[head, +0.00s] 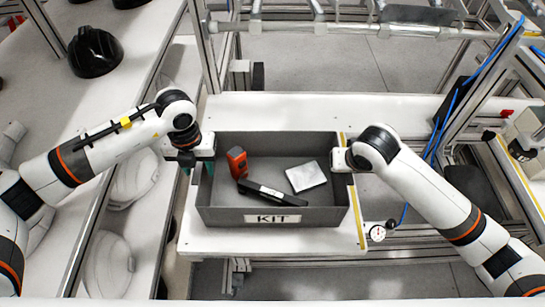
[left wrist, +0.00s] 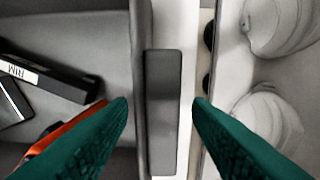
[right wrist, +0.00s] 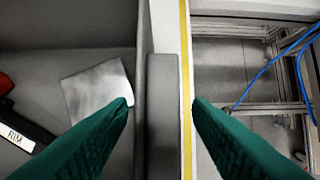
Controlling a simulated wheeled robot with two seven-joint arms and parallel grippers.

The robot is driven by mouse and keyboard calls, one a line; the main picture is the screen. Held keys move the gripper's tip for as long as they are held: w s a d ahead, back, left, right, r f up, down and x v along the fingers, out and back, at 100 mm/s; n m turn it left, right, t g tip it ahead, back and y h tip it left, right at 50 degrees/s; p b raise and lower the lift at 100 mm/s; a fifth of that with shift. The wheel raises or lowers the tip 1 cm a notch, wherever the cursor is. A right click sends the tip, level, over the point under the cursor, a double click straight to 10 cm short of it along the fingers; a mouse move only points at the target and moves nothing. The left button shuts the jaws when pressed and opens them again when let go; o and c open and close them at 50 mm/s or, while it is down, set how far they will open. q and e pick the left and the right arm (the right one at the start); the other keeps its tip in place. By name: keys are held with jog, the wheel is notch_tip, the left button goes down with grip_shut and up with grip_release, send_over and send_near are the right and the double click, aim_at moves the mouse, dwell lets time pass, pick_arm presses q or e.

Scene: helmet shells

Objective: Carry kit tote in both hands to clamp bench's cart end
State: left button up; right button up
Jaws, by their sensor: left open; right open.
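The grey kit tote (head: 222,217), labelled KIT on its front wall, sits level on a white bench top (head: 300,240). Inside lie an orange-red item, a black bar marked RIM and a pale square packet. My left gripper (head: 196,168) is at the tote's left end. In the left wrist view its open teal fingers (left wrist: 160,101) stand on either side of the tote's side handle (left wrist: 162,130). My right gripper (head: 345,165) is at the right end. In the right wrist view its open fingers (right wrist: 160,103) likewise straddle the other handle (right wrist: 162,135). Neither is closed on it.
A side bench at left holds a black helmet shell (head: 95,52) and white shells (head: 135,180) on a lower shelf. A metal frame (head: 320,28) stands behind. A yellow strip edges the bench at right, near a small dial (head: 377,233) and blue cables (head: 440,130).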

jog(key=shift+r, duration=0.2)
pick_arm(q)
notch_tip(320, 180, up, 12)
pick_arm(e)
jog(key=v, duration=1.1)
jog(key=shift+r, duration=0.3)
jog(key=shift+s, duration=0.1)
